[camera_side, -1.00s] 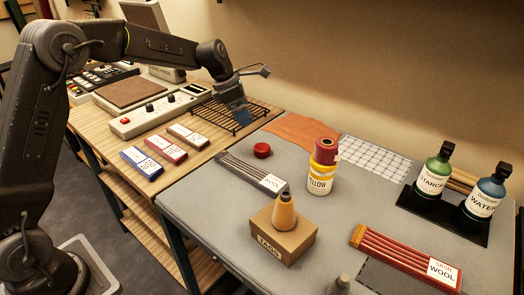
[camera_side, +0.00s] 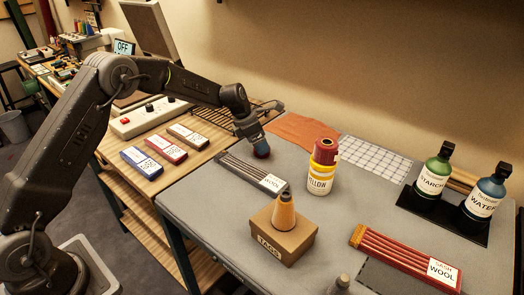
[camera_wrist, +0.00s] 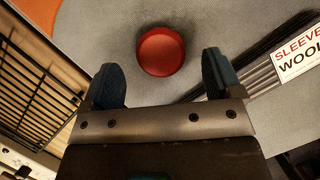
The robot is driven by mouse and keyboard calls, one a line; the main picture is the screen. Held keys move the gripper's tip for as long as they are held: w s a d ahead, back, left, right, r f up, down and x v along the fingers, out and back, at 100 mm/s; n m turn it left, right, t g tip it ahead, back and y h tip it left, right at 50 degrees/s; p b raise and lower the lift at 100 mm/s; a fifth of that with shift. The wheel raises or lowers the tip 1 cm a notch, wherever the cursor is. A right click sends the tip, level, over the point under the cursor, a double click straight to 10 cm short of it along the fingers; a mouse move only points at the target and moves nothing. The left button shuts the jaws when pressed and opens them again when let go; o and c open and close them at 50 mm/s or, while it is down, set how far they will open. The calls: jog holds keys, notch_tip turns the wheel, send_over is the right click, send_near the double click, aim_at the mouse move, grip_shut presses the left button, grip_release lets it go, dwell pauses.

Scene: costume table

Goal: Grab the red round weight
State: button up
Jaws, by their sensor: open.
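The red round weight (camera_wrist: 160,51) lies on the grey table top, just beyond and between my fingertips in the wrist view. In the side view only a dark red part of the weight (camera_side: 262,154) shows below my gripper (camera_side: 250,140). In the wrist view my gripper (camera_wrist: 165,80) is open, with one blue finger on each side and nothing between them. The gap looks wider than the weight. I cannot tell how high the fingertips are above the table.
A grey bundle labelled SLEEVE WOOL (camera_wrist: 297,58) lies close to the right finger. A wire rack (camera_wrist: 38,85) is on the left. Orange cloth (camera_side: 303,131) lies behind.

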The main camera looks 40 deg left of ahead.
jog(key=shift+x, duration=1.5)
jog(key=shift+s, duration=0.1)
jog(key=shift+c, duration=0.3)
jog(key=shift+r, duration=0.1)
jog(key=c, duration=1.1)
jog(key=shift+r, duration=0.1)
